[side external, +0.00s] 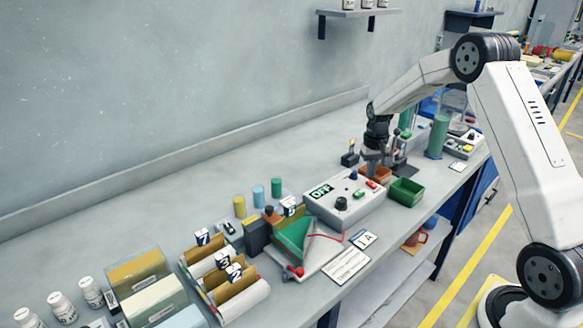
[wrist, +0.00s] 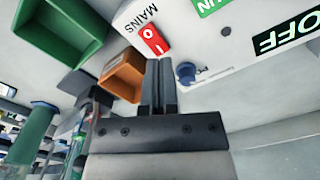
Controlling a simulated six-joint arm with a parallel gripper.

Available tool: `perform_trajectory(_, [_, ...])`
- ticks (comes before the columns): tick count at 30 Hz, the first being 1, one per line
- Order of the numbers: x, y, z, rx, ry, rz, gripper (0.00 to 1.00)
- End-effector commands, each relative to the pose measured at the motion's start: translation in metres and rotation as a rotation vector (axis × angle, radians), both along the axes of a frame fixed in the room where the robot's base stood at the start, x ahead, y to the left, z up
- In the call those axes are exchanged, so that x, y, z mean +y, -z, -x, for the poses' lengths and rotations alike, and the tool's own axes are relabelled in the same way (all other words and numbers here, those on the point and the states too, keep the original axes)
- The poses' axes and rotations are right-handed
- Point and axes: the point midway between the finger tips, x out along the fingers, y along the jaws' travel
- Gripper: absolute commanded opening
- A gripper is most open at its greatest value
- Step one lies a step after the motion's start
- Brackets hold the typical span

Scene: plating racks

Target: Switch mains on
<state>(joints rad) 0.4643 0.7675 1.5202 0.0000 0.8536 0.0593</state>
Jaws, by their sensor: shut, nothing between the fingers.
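The power box (side external: 318,207) is a light grey case on the bench. Its green-and-white display (side external: 321,191) reads OFF, and it also shows upside down in the wrist view (wrist: 288,36). The mains switch (wrist: 153,40) is a red rocker marked O and I beside the word MAINS. It shows small and red in the side view (side external: 372,184). My gripper (wrist: 162,64) is shut and empty. Its tips sit close to the switch's I end in the wrist view; I cannot tell whether they touch. In the side view my gripper (side external: 373,168) is at the box's back right corner.
A blue knob (wrist: 187,72) is close beside my fingers. An orange bin (wrist: 122,75) and a green bin (side external: 406,191) stand by the box. The bench by the wall is mostly clear.

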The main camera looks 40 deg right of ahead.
Motion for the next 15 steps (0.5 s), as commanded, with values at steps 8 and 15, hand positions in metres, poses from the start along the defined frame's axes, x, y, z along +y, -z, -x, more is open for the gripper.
perform_trajectory(8, [-0.0001, 0.0033, -0.0001, 0.000, 0.000, 0.000, 0.00])
perform_trajectory(15, [0.0000, 0.0059, 0.0000, 0.000, 0.000, 0.000, 0.00])
